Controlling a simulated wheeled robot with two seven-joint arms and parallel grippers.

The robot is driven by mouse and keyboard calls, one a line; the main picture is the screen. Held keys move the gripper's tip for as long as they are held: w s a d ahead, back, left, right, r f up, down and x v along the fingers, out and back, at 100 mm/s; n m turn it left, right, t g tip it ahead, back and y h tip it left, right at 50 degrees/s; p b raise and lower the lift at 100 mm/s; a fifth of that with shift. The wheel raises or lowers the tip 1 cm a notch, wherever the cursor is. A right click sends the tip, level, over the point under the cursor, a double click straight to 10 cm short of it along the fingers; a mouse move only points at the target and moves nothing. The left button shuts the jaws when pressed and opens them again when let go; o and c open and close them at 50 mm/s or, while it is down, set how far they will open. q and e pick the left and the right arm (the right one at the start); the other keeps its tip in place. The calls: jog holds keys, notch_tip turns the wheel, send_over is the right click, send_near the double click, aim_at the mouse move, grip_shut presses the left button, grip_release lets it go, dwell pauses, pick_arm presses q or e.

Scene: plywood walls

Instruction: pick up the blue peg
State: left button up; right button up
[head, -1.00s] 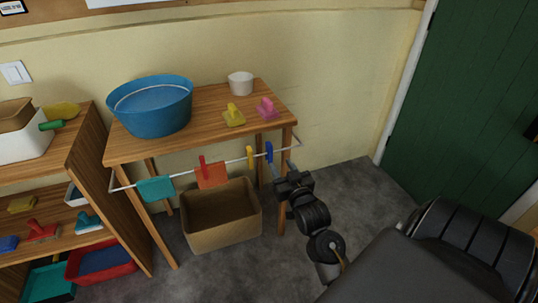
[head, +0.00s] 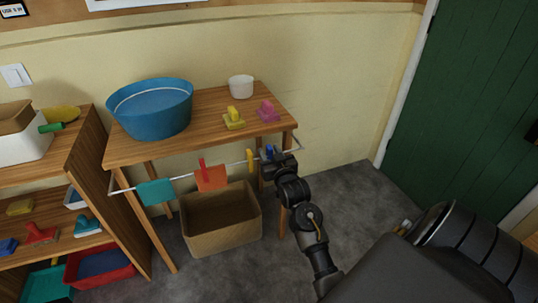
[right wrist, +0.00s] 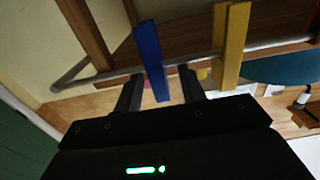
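The blue peg (head: 268,151) is clipped on the white rail (head: 228,167) at the front of the wooden table, near its right end. In the right wrist view the blue peg (right wrist: 150,58) stands between the two fingers of my right gripper (right wrist: 160,92), nearer the left finger, with a gap on the right. My right gripper (head: 275,160) is open at the peg and covers its lower part in the head view. A yellow peg (head: 250,160) is clipped just left of it and also shows in the right wrist view (right wrist: 230,45). My left gripper is out of view.
A red peg (head: 203,170) with an orange cloth (head: 211,180) and a teal cloth (head: 155,193) hang farther left on the rail. A brown bin (head: 222,236) stands below. The table (head: 205,110) carries a blue tub (head: 150,112). Floor to the right is clear.

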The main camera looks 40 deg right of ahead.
jog(key=shift+w+d, duration=0.15)
jog(key=shift+w, duration=0.2)
jog(key=shift+c, duration=0.3)
grip_shut()
jog(key=shift+r, duration=0.1)
